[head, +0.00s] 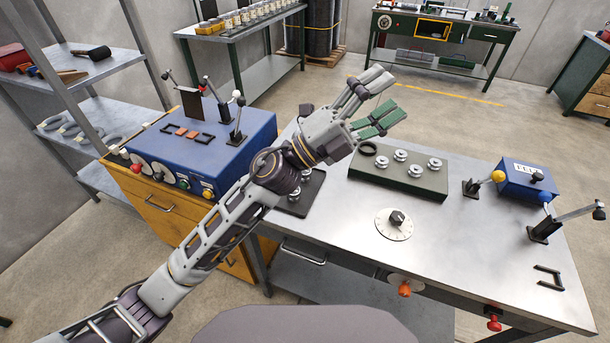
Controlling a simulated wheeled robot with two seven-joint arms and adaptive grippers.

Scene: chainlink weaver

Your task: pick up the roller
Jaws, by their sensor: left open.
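Several silver, spool-shaped rollers stand on a dark green block (376,179) on the metal bench; one roller (414,171) is near the block's front edge. More silver pieces (294,194) sit in a black tray (311,193), partly hidden by my left arm. I cannot tell which roller the task means. My right gripper is not in view.
A blue machine (252,124) with levers stands left of my arm. A round dial (394,223) is on the bench in front of the block. A small blue box (526,180) and levers (546,229) are at the right. Bare bench lies between dial and levers.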

